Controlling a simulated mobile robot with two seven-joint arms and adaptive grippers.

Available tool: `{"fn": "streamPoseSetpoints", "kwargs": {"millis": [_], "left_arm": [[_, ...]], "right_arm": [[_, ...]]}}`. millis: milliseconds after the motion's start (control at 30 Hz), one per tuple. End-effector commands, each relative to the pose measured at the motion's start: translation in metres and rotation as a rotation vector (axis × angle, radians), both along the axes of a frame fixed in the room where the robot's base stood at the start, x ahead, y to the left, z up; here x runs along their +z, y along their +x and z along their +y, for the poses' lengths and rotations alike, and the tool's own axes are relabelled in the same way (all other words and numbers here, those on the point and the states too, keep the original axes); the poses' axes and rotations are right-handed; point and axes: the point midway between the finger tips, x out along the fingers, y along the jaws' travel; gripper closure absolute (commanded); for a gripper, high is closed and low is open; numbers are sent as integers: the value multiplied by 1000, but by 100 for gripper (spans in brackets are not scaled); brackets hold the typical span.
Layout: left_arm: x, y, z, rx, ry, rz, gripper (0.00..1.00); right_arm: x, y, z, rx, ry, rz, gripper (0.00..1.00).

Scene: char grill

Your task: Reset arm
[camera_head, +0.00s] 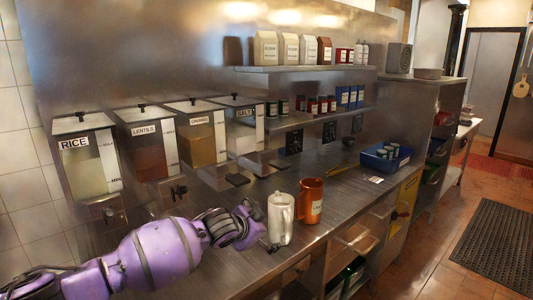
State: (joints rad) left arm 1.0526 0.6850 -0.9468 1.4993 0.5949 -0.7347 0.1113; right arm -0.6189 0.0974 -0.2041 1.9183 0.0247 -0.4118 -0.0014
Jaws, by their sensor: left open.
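My left arm comes in from the lower left, purple, low over the front of the steel counter (190,262). Its gripper (267,238) is open, close to the left side of a pale metal pitcher (281,219); whether it touches the pitcher I cannot tell. The pitcher stands upright on the counter. An orange pitcher (311,202) with a label stands upright just to its right. Nothing is seen held in the left gripper. My right gripper is not in view.
Dispensers labelled RICE (86,170), LENTILS (148,160) and others line the wall. Upper shelves (305,69) hold bags and small boxes. A blue bin (386,163) with cans sits at the counter's right. The floor at right is clear around a black mat (497,245).

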Motion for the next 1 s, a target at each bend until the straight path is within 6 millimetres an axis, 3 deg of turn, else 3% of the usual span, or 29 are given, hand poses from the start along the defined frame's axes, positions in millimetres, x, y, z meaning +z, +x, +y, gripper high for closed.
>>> {"fn": "streamPoseSetpoints", "kwargs": {"millis": [33,167,267,367,467,667,800,900,1000], "left_arm": [[-22,-22,-16,-29,-53,-1,0],[-53,-65,-39,-62,-172,-37,0],[-72,-96,-41,-43,-257,-62,0],[-91,-124,-29,8,-330,-81,0],[-112,-153,-7,88,-385,-89,0],[-168,-222,62,306,-436,-57,0],[-222,-293,118,493,-432,28,0],[-259,-349,149,611,-425,108,0],[-289,-402,167,698,-412,186,0]], "right_arm": [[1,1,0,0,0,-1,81],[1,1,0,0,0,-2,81],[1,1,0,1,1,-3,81],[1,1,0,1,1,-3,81],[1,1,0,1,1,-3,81],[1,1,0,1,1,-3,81],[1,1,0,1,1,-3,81],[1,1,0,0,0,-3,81],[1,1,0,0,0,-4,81]]}}
